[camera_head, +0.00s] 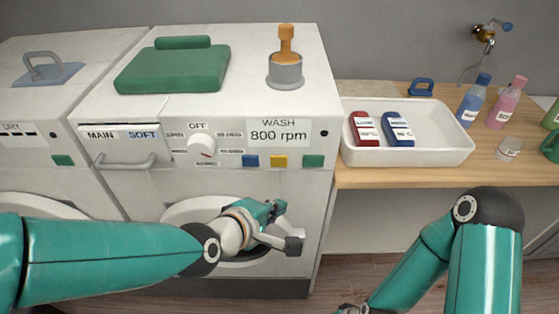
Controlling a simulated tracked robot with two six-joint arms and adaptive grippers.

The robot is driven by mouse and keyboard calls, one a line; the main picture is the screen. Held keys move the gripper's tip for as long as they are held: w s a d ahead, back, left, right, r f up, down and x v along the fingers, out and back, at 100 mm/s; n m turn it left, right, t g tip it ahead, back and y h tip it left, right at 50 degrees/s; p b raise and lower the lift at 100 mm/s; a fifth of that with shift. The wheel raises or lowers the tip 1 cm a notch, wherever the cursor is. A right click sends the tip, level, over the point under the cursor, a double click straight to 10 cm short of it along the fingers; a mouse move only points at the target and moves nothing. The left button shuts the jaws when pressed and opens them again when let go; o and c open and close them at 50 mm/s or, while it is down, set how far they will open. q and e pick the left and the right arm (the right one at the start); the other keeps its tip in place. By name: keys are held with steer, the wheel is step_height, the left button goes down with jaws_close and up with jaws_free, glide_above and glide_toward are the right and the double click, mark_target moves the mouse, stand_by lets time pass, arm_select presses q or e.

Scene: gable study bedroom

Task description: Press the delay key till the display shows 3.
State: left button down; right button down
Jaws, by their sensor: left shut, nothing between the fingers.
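The washer's display (280,133) reads "WASH 800 rpm"; it shows no delay number. Below it sit three keys: a blue key (250,161), a yellow key (279,161) and a green key (313,161). I see no readable label on them, so I cannot tell which is the delay key. My left gripper (291,241) is shut and empty, in front of the washer door and below the keys, apart from them. My right arm comes in at the lower right; its fingers are outside the picture.
A white dial (201,145) and drawer handle (125,162) are left of the keys. A white tray (440,150) with red and blue packs sits on the wooden counter (400,177).

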mark_target(279, 161)
arm_select(q)
steer(key=shift+d+r, duration=0.1)
steer(key=shift+r, duration=0.2)
steer(key=w+b, duration=0.2)
steer(key=w, duration=0.7)
stand_by(0.3)
steer(key=shift+w, duration=0.1)
stand_by(1.3)
steer(key=shift+w, duration=0.2)
